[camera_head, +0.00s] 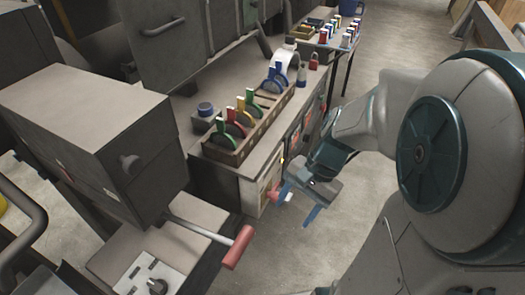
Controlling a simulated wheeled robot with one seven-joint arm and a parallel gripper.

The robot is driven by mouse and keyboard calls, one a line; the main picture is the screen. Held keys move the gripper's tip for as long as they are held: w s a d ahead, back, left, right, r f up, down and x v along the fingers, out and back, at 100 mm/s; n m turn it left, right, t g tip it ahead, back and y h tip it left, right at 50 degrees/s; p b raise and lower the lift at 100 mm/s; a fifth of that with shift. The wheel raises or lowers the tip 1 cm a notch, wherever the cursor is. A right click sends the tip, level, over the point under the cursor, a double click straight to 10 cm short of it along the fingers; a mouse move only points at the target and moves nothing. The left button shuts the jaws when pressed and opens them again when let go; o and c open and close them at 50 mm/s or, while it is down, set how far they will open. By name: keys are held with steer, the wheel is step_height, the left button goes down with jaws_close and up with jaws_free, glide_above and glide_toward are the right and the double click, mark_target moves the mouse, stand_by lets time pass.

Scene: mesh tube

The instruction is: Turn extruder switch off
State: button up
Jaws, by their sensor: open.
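No label for the extruder switch can be read, so I cannot tell for sure which part it is. A black rotary knob (157,287) sits on a pale plate at the bottom edge, partly cut off by the frame. A lever with a red handle (238,247) sticks out to the right from the grey machine (95,125). My gripper (299,202) is open, with blue fingers pointing down and left. It is beside the workbench's front, right of and beyond the lever handle. A small red part (276,192) shows close to the gripper; whether they touch is unclear.
The workbench (212,178) carries a wooden rack (225,156) with several coloured spools or clamps, and a red padlock (314,61). A second table with small coloured items stands farther back. The concrete floor (385,60) is clear along the aisle at right.

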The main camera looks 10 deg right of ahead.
steer(key=w+f+m+y+b, duration=0.3)
steer(key=f+m+y+b, duration=0.15)
steer(key=f+m, duration=0.3)
steer(key=m+t+y+b, duration=0.65)
steer(key=m+t, duration=0.55)
steer(key=m, duration=0.7)
glide_toward(276, 198)
steer(key=shift+h, duration=0.5)
steer(key=x, duration=0.3)
steer(key=b+x, duration=0.1)
steer(key=x, duration=0.3)
steer(key=f+b+x, duration=0.1)
steer(key=x, duration=0.2)
steer(key=shift+w, duration=0.4)
steer(key=c, duration=1)
